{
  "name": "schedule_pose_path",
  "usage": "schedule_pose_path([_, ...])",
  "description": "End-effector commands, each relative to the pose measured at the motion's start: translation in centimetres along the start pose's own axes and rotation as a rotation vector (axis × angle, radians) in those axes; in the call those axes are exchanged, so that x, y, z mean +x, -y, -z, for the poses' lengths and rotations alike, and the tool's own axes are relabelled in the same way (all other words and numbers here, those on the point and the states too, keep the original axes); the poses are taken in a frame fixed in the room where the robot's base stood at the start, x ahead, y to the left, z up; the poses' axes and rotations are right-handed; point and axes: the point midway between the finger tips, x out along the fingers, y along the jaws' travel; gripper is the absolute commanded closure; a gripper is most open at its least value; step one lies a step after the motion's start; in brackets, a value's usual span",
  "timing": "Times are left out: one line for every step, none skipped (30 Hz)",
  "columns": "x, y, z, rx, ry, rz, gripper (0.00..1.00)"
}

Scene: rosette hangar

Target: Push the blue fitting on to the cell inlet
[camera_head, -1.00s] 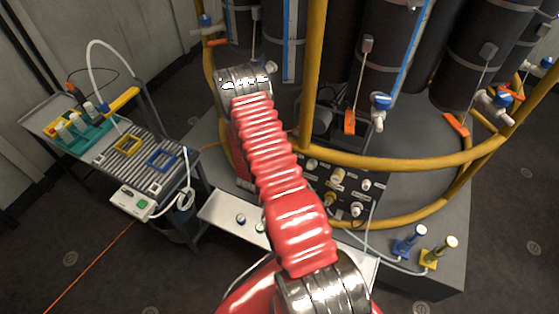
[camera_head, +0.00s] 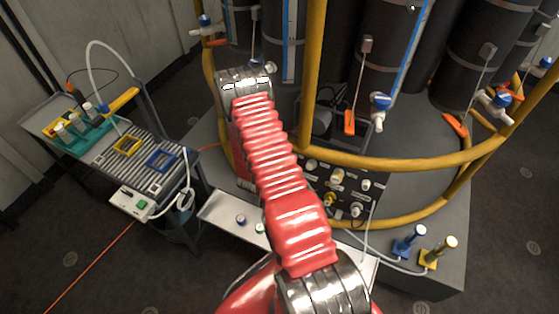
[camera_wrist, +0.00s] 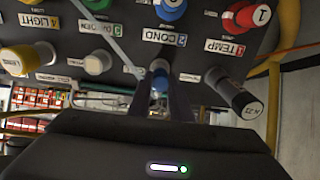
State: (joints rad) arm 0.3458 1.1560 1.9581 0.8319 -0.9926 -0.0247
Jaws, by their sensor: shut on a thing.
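In the wrist view my gripper (camera_wrist: 159,106) is shut on the blue fitting (camera_wrist: 160,82), a small blue piece between the two dark fingers. It is at the front of a dark panel (camera_wrist: 120,62), below the blue COND plug (camera_wrist: 171,8). A pale round port end shows just above the fitting. I cannot tell whether the fitting touches that port or sits on it. The inlet's own label is not readable. In the head view the panel (camera_head: 324,190) is partly behind my red arm, which hides my gripper and the fitting.
A black cylindrical connector (camera_wrist: 232,93) sticks out right of my gripper, close by. A yellow rail (camera_head: 400,160) curves in front of the panel. A trolley (camera_head: 110,150) stands left. Blue (camera_head: 408,242) and yellow (camera_head: 440,252) posts stand right.

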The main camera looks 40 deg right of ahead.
Motion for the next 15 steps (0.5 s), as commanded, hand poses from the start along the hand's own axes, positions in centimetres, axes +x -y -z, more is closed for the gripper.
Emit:
schedule_pose_path([0.04, -0.01, 0.00, 0.000, 0.000, 0.000, 1.00])
schedule_pose_path([0.06, -0.01, 0.00, 0.000, 0.000, 0.000, 1.00])
schedule_pose_path([0.06, 0.00, 0.00, 0.000, 0.000, 0.000, 1.00])
schedule_pose_path([0.05, 0.00, 0.00, 0.000, 0.000, 0.000, 1.00])
schedule_pose_path([0.05, -0.01, 0.00, 0.000, 0.000, 0.000, 1.00])
schedule_pose_path([0.05, 0.00, 0.00, 0.000, 0.000, 0.000, 1.00])
schedule_pose_path([0.05, 0.00, 0.00, 0.000, 0.000, 0.000, 0.81])
schedule_pose_path([0.05, 0.00, 0.00, 0.000, 0.000, 0.000, 0.79])
schedule_pose_path([0.05, 0.00, 0.00, 0.000, 0.000, 0.000, 0.76])
schedule_pose_path([0.05, 0.00, 0.00, 0.000, 0.000, 0.000, 0.74])
schedule_pose_path([0.05, 0.00, 0.00, 0.000, 0.000, 0.000, 0.72])
schedule_pose_path([0.04, 0.00, 0.00, 0.000, 0.000, 0.000, 0.69])
schedule_pose_path([0.04, 0.00, 0.00, 0.000, 0.000, 0.000, 0.67])
schedule_pose_path([0.04, 0.00, 0.00, 0.000, 0.000, 0.000, 0.65])
schedule_pose_path([0.04, 0.00, 0.00, 0.000, 0.000, 0.000, 0.62])
